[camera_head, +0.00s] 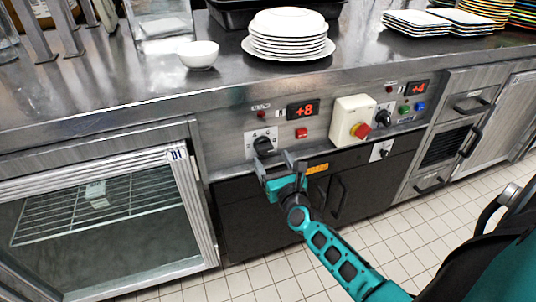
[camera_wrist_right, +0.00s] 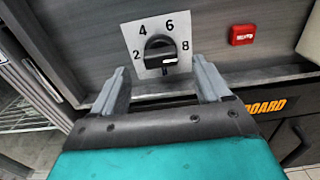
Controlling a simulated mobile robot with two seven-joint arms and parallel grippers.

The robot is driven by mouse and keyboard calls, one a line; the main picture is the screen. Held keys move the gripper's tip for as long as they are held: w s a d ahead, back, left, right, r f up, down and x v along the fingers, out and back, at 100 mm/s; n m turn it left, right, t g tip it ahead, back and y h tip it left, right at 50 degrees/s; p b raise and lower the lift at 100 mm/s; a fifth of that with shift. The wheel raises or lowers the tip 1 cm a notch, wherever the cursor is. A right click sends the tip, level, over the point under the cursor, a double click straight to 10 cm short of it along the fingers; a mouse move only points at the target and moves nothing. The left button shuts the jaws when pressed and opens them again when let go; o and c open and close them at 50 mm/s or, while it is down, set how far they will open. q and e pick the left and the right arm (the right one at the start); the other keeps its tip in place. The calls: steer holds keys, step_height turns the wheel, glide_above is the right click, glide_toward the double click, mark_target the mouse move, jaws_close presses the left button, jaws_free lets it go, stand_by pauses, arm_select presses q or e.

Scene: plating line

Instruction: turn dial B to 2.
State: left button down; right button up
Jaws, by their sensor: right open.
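A black dial (camera_wrist_right: 158,52) on a white plate marked 2, 4, 6 and 8 sits in the middle of the right wrist view, its white mark towards the 8. It also shows on the counter front in the head view (camera_head: 263,144), below a red display (camera_head: 303,110) reading +8. I cannot read a letter B on it. My right gripper (camera_wrist_right: 162,82) is open, its fingers on either side of the view just below and in front of the dial. The same gripper (camera_head: 279,164) shows in the head view, apparently not closed on the knob. My left gripper is not in view.
A red button (camera_head: 302,133) and a boxed red emergency knob (camera_head: 361,130) are right of the dial. Another black dial (camera_head: 384,117) sits farther right under a +4 display (camera_head: 418,88). Plates (camera_head: 289,36) and a bowl (camera_head: 198,55) stand on the counter above.

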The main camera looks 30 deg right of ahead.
mark_target(266, 150)
steer(key=shift+x, duration=2.1)
steer(key=c, duration=1)
